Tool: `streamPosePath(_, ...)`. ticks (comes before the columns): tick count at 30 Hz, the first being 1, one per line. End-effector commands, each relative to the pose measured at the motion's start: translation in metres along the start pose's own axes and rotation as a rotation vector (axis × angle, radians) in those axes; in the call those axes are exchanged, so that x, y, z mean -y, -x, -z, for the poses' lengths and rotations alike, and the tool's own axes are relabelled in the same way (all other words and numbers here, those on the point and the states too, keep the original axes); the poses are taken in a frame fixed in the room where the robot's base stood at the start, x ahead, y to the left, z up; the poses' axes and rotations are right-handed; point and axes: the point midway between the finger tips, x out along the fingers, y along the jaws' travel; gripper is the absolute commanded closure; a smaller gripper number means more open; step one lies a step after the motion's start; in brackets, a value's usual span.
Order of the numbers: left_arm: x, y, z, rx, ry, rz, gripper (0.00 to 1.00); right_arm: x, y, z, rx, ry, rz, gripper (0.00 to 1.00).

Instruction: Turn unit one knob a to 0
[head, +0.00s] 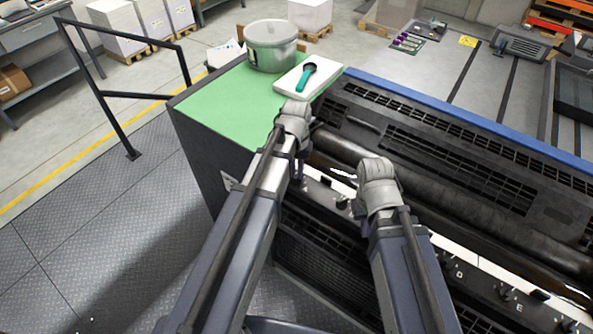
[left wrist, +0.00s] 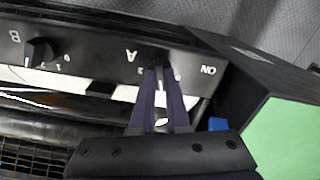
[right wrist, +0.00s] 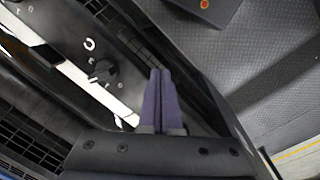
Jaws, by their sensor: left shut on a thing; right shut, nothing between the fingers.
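Knob A (left wrist: 153,55) is a dark knob on the panel beside a letter A in the left wrist view. In the head view my left gripper (head: 293,118) is at the near-left end of the press, hiding knob A. My right gripper (head: 376,182) is over the panel further right. In the right wrist view my right gripper (right wrist: 160,75) is shut and empty, beside knob C (right wrist: 101,72).
Knob B (left wrist: 40,50) is along the panel from knob A. A dark railing (head: 130,95) stands at left, above open floor.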

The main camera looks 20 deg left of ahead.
Motion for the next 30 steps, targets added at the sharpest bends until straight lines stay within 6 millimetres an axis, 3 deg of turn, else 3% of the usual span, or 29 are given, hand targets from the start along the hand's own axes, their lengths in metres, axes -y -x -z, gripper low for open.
streamPosePath(30,-0.0003,-0.0001,-0.0002,0.001,0.885,0.0,1.0,0.0,-0.0001,0.0,0.0,0.0,0.0,1.0)
